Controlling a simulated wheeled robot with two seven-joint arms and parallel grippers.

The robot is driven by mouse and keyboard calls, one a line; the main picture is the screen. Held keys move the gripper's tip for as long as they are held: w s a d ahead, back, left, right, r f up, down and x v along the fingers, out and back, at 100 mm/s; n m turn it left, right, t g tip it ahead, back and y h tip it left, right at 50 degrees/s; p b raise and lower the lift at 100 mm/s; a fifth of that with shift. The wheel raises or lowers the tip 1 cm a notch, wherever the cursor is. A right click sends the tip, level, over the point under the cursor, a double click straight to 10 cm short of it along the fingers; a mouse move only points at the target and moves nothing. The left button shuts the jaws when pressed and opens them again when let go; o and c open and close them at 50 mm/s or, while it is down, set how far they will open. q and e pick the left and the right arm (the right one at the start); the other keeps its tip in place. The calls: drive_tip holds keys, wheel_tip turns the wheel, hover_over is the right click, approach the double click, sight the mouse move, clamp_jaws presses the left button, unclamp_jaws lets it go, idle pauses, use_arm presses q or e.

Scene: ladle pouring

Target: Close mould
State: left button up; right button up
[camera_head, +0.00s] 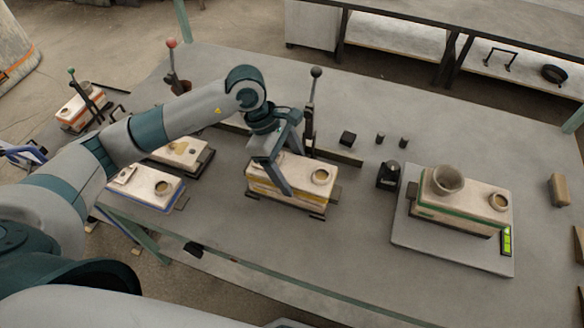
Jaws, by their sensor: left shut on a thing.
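A pale block-shaped mould with a yellow band (291,193) sits on a dark base in the middle of the table. A round cup-like opening shows on the right of its top. My left gripper (271,177) reaches down over the left part of this mould, one finger across its front face. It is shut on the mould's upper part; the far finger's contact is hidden. The upper part appears to lie on the lower part, but I cannot tell whether the seam is fully shut. My right gripper is not in view.
A lever with a dark knob (316,73) stands behind the mould. A blue-banded mould (146,190) and another pale mould (182,151) are to the left. A green-banded mould (462,205) stands on a grey plate (437,251) at right. Small dark blocks lie between.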

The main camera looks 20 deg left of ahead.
use_arm(q)
drive_tip(key=shift+f+b, duration=0.1)
drive_tip(key=shift+b, duration=0.2)
idle(0.4)
drive_tip(key=o, duration=2)
drive_tip(key=shift+f, duration=0.15)
